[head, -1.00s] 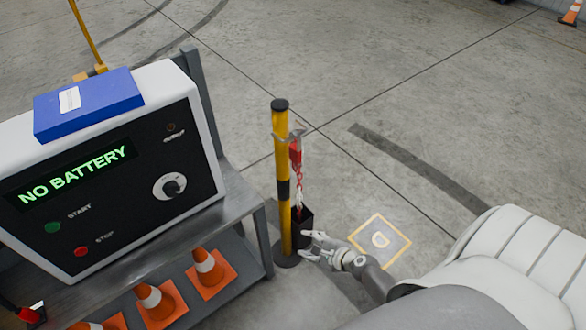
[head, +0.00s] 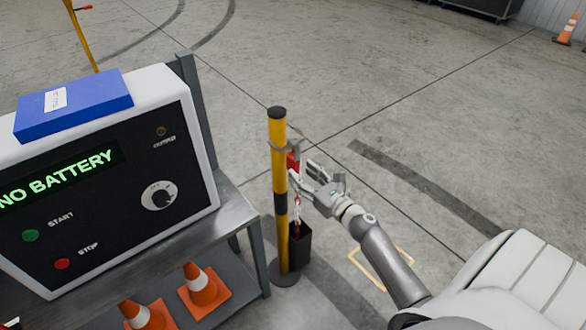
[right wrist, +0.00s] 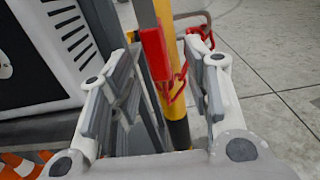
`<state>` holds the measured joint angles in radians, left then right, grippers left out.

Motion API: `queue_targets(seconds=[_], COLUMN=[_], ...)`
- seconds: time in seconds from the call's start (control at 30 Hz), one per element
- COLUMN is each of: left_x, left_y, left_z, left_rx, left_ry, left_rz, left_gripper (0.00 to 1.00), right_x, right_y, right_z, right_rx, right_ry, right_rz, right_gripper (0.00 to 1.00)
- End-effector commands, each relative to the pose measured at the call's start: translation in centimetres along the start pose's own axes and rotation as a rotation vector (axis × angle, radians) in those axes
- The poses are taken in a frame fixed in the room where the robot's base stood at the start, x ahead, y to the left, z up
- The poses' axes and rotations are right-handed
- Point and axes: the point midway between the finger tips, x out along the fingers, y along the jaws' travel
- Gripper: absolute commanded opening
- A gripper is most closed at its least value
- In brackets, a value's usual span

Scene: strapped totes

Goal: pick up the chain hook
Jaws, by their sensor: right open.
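The chain hook (head: 293,161) has a red handle and hangs upright at a grey bracket (head: 284,146) near the top of a yellow and black post (head: 279,190). A red and white chain (head: 297,212) runs down from it into a black box (head: 300,247) at the post's base. My right gripper (head: 304,170) is open, just right of the hook at about its height. In the right wrist view the red hook (right wrist: 154,56) shows between the open fingers (right wrist: 164,46), apparently without contact. My left gripper is out of view.
A machine reading "NO BATTERY" (head: 100,185) stands on a grey metal bench (head: 235,215) close left of the post. A blue box (head: 75,103) lies on top of it. Orange cones (head: 203,285) stand on the lower shelf. Floor behind the post is clear.

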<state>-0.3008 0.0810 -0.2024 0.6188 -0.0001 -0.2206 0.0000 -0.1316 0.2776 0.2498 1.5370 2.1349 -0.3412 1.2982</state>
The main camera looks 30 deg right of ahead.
Motion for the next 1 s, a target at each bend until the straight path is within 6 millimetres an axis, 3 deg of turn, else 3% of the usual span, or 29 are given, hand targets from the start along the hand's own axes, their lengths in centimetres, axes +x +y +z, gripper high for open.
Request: queue_targets(seconds=[0.3,0.63,1.0], left_x=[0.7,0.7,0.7], left_y=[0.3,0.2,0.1], left_z=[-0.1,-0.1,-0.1], left_rx=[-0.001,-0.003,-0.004], left_ry=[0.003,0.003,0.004], left_rz=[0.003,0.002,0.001], left_gripper=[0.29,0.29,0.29], right_x=[4.3,5.0,5.0], right_y=[0.2,0.2,0.2], right_z=[0.1,0.2,0.2], right_rx=[-0.002,-0.002,-0.002], right_ry=[-0.001,0.001,0.001], right_rz=[0.001,-0.001,0.000], right_gripper=[0.45,0.45,0.00])
